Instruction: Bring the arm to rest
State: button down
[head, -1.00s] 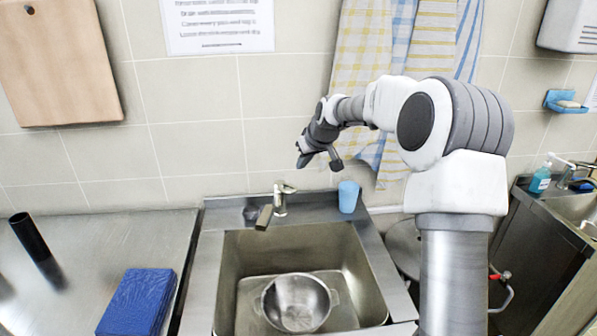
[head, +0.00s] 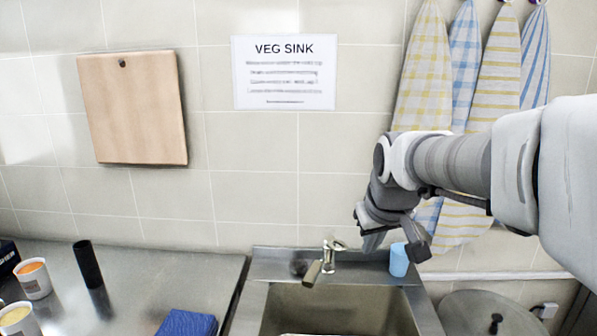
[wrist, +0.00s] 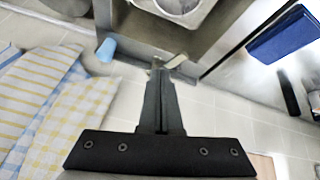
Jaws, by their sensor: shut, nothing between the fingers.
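My arm reaches in from the right in the head view, held in the air in front of the tiled wall and the hanging towels. My gripper (head: 372,240) points down above the back of the sink, near the tap (head: 328,262). In the wrist view the two dark fingers (wrist: 160,75) are together with nothing between them. The tap (wrist: 176,61) shows just beyond their tips; I cannot tell the gap, but no contact is visible.
A blue cup (head: 399,260) stands on the sink's back ledge. The sink (head: 340,310) holds a metal pot (wrist: 188,8). Towels (head: 425,65) hang behind the arm. A blue box (head: 187,323), black cylinder (head: 88,264) and tubs (head: 33,279) are on the left counter.

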jog(key=s+f+m, duration=0.1)
jog(key=s+f, duration=0.1)
jog(key=s, duration=0.8)
jog(key=s+d+f+m, duration=0.1)
jog(key=s+f, duration=0.1)
jog(key=s, duration=0.8)
jog(key=shift+s, duration=0.25)
